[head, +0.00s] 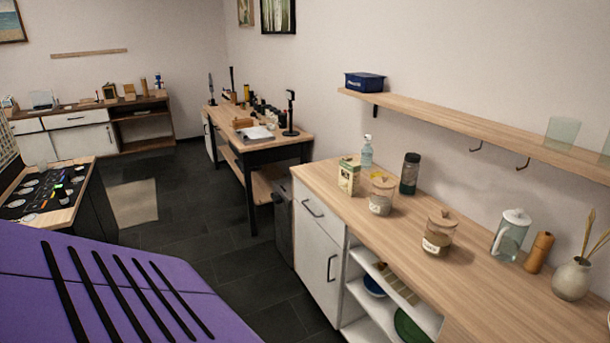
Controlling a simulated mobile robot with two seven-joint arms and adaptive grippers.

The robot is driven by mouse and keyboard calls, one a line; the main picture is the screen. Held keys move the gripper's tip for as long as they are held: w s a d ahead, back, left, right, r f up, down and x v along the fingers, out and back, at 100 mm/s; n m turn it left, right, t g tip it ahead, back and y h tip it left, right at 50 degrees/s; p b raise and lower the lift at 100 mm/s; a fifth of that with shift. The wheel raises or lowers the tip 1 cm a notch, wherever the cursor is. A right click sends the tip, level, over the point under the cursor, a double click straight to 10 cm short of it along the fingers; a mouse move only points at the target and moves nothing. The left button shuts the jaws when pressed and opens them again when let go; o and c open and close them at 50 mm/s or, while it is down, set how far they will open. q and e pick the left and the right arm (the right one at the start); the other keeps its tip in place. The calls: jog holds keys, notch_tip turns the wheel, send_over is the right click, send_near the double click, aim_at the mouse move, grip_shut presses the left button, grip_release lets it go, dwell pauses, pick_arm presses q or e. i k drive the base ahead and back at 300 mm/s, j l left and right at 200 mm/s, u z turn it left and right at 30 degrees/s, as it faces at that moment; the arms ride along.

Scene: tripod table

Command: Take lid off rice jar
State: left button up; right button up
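Two glass jars with wooden lids stand upright on the wooden counter (400,235) at the right. The farther jar (381,203) has its knobbed lid (384,182) on and pale contents. The nearer jar (438,238) also has its lid (443,217) on, with brownish contents. Both have white labels, too small to read, so I cannot tell for certain which one holds rice. Neither of my grippers is in view.
A green-and-cream box (349,176), spray bottle (367,152) and dark jar (410,174) stand near the farther jar. A shelf (470,132) overhangs behind. The counter's front strip is clear.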

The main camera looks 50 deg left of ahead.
aim_at(383, 182)
jog(key=u, duration=1.35)
jog(key=i+j+z, duration=0.1)
jog(key=j+z, duration=0.2)
jog(key=z, duration=0.2)
jog(key=j+z, duration=0.25)
jog(key=z, duration=0.2)
jog(key=j+z, duration=0.1)
jog(key=j, duration=0.5)
jog(key=k+j+z, duration=0.1)
jog(key=j, duration=0.45)
jog(key=j+z, duration=0.1)
jog(key=j, duration=0.5)
jog(key=k, duration=0.05)
